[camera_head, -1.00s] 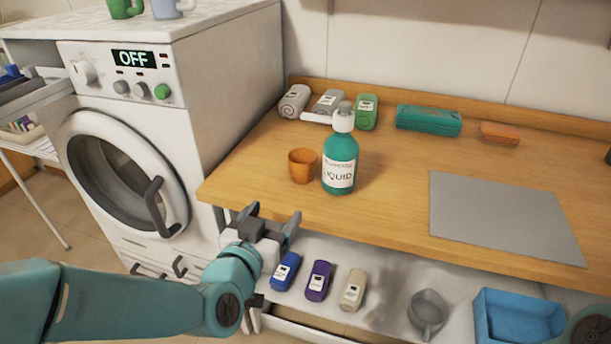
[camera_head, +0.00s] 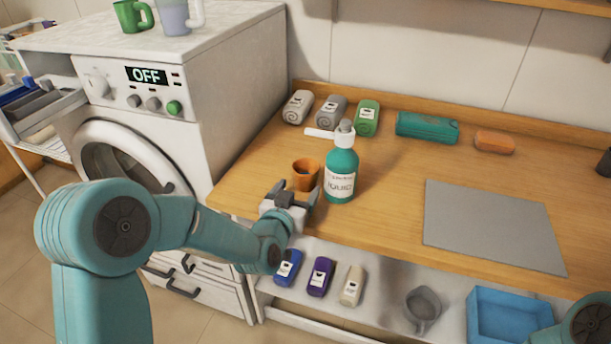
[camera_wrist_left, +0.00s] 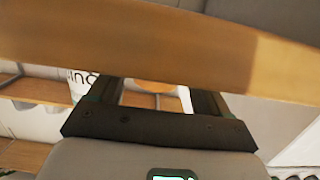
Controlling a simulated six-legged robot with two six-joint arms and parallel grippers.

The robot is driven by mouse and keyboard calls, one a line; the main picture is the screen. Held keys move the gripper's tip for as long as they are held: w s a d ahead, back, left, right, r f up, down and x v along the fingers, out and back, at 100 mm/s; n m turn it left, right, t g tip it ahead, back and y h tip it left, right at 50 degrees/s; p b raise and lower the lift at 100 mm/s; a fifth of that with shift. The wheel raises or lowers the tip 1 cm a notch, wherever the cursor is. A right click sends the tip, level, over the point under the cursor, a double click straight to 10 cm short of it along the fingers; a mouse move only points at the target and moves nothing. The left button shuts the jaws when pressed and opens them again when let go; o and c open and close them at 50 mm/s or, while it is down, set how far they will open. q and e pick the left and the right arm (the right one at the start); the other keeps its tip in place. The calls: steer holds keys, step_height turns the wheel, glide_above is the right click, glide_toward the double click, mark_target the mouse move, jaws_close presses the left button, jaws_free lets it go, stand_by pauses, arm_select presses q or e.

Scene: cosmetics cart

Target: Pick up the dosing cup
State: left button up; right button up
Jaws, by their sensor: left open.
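The dosing cup (camera_head: 306,175) is a small orange cup standing upright on the wooden counter, left of the teal liquid bottle (camera_head: 341,172). My left gripper (camera_head: 295,190) is open at the counter's front edge, with its fingers pointing toward the cup. The cup is just beyond the fingertips, and I cannot tell whether they touch it. In the left wrist view a bit of the orange cup (camera_wrist_left: 152,87) shows between the two fingers, mostly hidden by a wooden edge. The bottle's label (camera_wrist_left: 80,82) shows beside one finger. My right gripper is not in view.
The wooden counter (camera_head: 390,222) carries a grey mat (camera_head: 492,226) at right and rolled packs, a teal case (camera_head: 427,127) and an orange bar (camera_head: 494,142) at the back. A washing machine (camera_head: 232,95) stands left. A lower shelf holds small bottles and a blue bin (camera_head: 510,315).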

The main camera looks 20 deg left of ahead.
mark_target(302, 184)
arm_select(q)
steer(key=w, duration=0.4)
steer(key=shift+f+p, duration=0.25)
steer(key=shift+p, duration=0.05)
steer(key=shift+s, duration=0.1)
steer(key=shift+c, duration=0.3)
steer(key=c, duration=0.9)
steer(key=shift+o, duration=0.2)
steer(key=shift+r, duration=0.15)
